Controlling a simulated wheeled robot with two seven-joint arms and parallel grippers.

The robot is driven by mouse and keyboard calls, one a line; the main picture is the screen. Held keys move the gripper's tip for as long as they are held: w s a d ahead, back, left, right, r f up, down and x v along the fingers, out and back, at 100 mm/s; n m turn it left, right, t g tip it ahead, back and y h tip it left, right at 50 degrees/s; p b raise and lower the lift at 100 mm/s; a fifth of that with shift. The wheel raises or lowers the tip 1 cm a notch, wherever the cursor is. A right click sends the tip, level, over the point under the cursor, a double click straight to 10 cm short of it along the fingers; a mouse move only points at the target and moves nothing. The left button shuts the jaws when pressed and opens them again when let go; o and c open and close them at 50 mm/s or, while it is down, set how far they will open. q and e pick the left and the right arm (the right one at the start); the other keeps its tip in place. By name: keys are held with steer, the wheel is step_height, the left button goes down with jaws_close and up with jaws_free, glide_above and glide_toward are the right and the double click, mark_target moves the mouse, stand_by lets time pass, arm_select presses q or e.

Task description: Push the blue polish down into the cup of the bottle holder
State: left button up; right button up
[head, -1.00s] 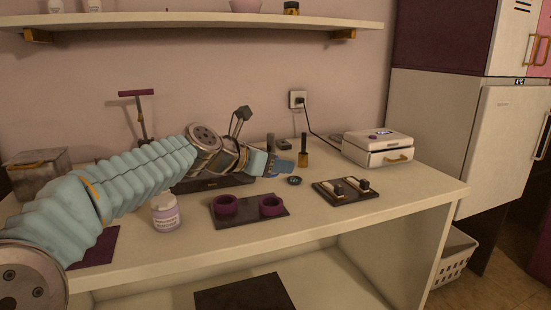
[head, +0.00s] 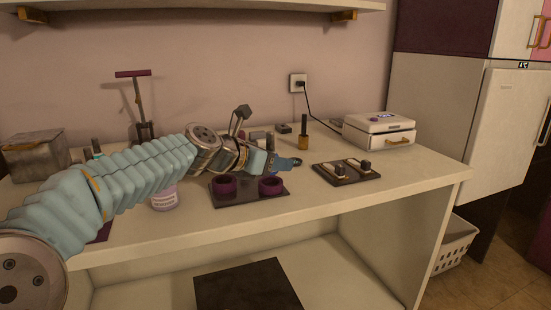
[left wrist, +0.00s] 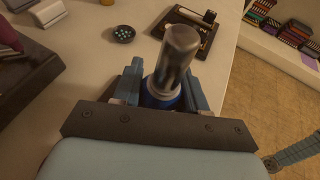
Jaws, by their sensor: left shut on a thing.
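My left gripper (head: 283,163) is shut on the blue polish. In the left wrist view the bottle (left wrist: 175,62) stands between the fingers, with a dark silver cap on top and a blue body low between them. In the head view the fingers and arm mostly hide it. The bottle holder (head: 246,197) is a dark plate on the table with two purple cups, a left cup (head: 224,185) and a right cup (head: 270,186). The gripper is above and beyond the right cup in the picture; its height cannot be told.
A dark board with two pale strips (head: 347,171) lies right of the holder. A small dark disc (head: 297,161) lies near the fingertips. A gold-based bottle (head: 304,141) and a white box (head: 379,130) stand behind. A white jar (head: 163,198) is partly hidden by my arm.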

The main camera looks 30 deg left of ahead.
mark_target(275, 173)
arm_select(q)
steer(key=shift+f, duration=0.55)
steer(key=shift+p, duration=0.55)
stand_by(1.3)
steer(key=shift+f+b, duration=0.85)
steer(key=shift+f, duration=0.15)
steer(key=o, duration=1.1)
steer(key=shift+o, duration=0.2)
steer(key=p+v, duration=0.1)
steer(key=v, duration=1.2)
steer(key=shift+s+a+r+p, duration=0.1)
steer(key=shift+s+p, duration=0.2)
steer(key=shift+s, duration=0.05)
